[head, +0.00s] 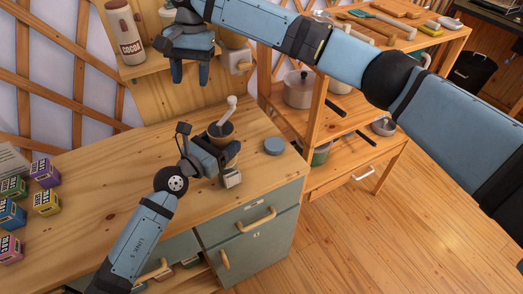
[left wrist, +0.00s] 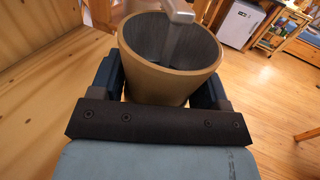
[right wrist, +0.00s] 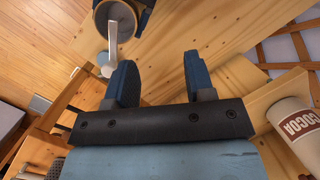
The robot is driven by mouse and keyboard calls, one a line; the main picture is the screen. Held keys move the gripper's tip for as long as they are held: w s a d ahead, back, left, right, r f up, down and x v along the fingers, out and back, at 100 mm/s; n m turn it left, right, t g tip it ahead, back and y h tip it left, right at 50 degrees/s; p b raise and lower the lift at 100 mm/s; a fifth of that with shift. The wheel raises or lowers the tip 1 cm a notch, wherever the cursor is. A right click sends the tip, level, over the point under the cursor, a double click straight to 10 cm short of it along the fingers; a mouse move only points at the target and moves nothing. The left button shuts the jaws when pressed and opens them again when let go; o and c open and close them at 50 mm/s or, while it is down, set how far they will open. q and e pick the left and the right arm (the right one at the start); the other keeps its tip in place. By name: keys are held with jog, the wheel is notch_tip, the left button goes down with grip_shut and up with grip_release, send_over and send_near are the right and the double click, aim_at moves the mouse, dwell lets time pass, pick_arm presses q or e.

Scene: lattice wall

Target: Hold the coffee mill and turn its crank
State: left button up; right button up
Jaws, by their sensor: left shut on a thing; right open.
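The coffee mill (head: 221,133) stands upright on the wooden counter, a tan tapered cup with a grey inside. My left gripper (head: 222,150) is shut around its body; in the left wrist view a finger lies on each side of the mill (left wrist: 158,85). The crank (head: 226,112) rises from the mill's top and ends in a pale knob (head: 232,100). In the right wrist view the crank (right wrist: 112,42) shows at the upper left, with its knob (right wrist: 107,72) near one finger. My right gripper (head: 190,76) is open and empty, above and left of the mill, apart from the crank.
A round blue lid-like disc (head: 274,145) lies right of the mill. Several coloured boxes (head: 45,201) stand at the counter's left. A cocoa canister (head: 126,38) stands on the wall shelf (head: 150,66) beside my right gripper. The counter's middle is clear.

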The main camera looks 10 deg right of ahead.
aim_at(221, 122)
notch_tip(221, 122, down, 7)
jog(key=w+d+t+y, duration=0.1)
jog(key=w+t+y, duration=0.1)
jog(key=t, duration=0.4)
jog(key=s+d+n+t+y, duration=0.1)
jog(key=s+n+t+y, duration=0.1)
jog(key=s+d+n+t+y, duration=0.1)
jog(key=s+t+y, duration=0.1)
jog(key=t, duration=0.1)
jog(key=s+d+n+t+y, duration=0.2)
jog(key=shift+s+r+n+t+y, duration=0.25)
jog(key=shift+r+n+t+y, duration=0.05)
jog(key=shift+t, duration=0.1)
jog(key=s+d+f+n+y, duration=0.4)
jog(key=s+d+n, duration=0.3)
jog(key=s, duration=0.4)
jog(key=shift+s+d+n+t+y, duration=0.2)
jog(key=shift+d+n+t+y, duration=0.1)
jog(key=shift+d, duration=0.1)
jog(key=shift+c, duration=0.5)
